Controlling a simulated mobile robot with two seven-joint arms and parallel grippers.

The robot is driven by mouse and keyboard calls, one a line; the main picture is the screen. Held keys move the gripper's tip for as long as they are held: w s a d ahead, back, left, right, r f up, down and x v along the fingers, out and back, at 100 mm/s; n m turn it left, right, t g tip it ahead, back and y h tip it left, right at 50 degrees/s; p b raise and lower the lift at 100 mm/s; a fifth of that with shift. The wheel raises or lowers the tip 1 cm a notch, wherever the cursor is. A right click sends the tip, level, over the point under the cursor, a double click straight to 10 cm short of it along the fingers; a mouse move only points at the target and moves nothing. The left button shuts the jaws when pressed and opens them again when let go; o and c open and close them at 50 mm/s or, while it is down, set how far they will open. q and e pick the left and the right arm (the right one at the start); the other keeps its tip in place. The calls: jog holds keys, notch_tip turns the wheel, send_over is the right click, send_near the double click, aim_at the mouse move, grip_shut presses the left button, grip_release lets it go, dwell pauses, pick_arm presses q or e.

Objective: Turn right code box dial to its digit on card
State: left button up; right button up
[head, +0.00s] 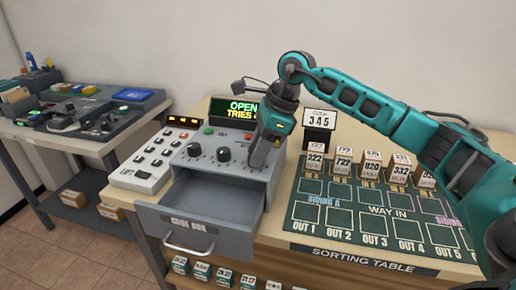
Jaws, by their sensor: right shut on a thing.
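The grey code box (236,171) stands on the table, and its drawer (190,225) is pulled out. Two black dials show on its top, a left dial (194,149) and a middle dial (224,154). My right gripper (257,160) points down over the right end of the dial row. It is shut on the right dial, which it hides; that dial's pointer and digit cannot be read. The card (319,119) stands behind and to the right and reads 3 4 5. The display (238,112) reads "OPEN" above "TRIES", its right end hidden by my arm. My left gripper is not in view.
A white keypad (153,160) lies left of the code box. To the right is the green sorting mat (370,229) with several numbered blocks along its back. Another table (85,112) with equipment stands at the far left.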

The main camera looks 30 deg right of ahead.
jog(key=shift+n, duration=0.6)
jog(key=shift+g, duration=0.3)
jog(key=o, duration=1)
jog(key=p+v, duration=0.1)
jog(key=v, duration=1.2)
jog(key=shift+d, duration=0.15)
jog(key=shift+f, duration=0.1)
